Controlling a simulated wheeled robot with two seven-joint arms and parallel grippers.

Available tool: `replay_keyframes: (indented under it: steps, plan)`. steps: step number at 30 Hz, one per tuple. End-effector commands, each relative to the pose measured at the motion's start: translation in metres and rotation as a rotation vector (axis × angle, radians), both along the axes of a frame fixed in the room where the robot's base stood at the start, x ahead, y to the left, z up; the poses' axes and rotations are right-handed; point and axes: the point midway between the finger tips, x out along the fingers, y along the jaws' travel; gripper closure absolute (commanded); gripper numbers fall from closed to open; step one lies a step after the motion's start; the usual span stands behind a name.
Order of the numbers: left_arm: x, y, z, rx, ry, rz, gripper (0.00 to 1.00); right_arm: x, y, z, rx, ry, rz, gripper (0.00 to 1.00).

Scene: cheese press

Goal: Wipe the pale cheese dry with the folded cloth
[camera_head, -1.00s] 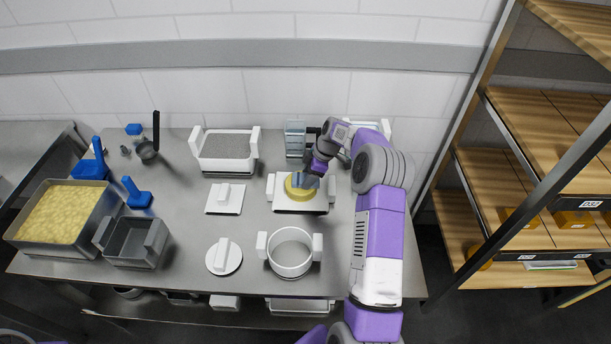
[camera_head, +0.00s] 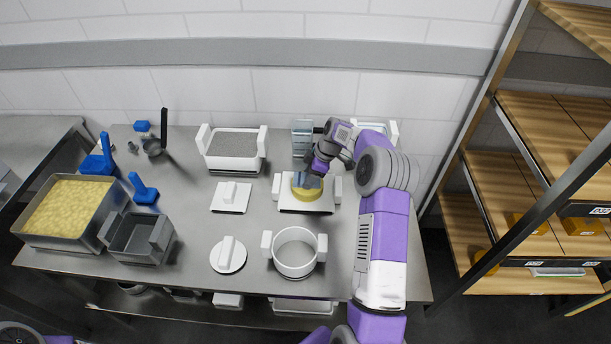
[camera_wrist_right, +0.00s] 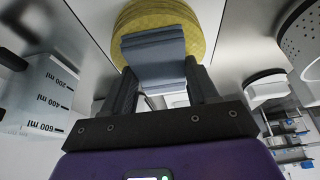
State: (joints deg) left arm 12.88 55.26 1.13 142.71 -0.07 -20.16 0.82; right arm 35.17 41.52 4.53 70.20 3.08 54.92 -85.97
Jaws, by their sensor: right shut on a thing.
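The pale yellow round cheese (camera_head: 304,194) lies on a white tray with handles (camera_head: 288,206) at the right of the table. My right gripper (camera_head: 313,173) comes down over the cheese's far side. It is shut on the folded blue-grey cloth (camera_head: 309,182). In the right wrist view the cloth (camera_wrist_right: 154,50) sits between the fingers and lies against the cheese (camera_wrist_right: 190,20), covering part of its face. I cannot tell how firmly it presses. My left gripper is out of view.
A white round mould (camera_head: 294,252) stands in front of the tray, and a white rectangular mould (camera_head: 235,150) behind to the left. A curd vat (camera_head: 68,210) is at far left.

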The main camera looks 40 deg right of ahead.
Motion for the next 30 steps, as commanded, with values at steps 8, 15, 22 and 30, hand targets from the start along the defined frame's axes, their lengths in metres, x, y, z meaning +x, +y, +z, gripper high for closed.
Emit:
replay_keyframes:
  steps: [8,15,22,30]
  plan:
    - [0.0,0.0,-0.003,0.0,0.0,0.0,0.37,-0.011,-0.013,-0.001,-0.002,0.001,0.0,0.72]
    - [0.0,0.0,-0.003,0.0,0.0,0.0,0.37,-0.007,-0.007,-0.001,0.0,0.001,0.003,0.72]
    - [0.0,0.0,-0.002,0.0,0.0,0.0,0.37,0.004,0.006,0.0,0.001,0.003,0.004,0.72]
    - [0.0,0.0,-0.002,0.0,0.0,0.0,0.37,0.012,0.015,0.001,0.0,0.002,0.002,0.72]
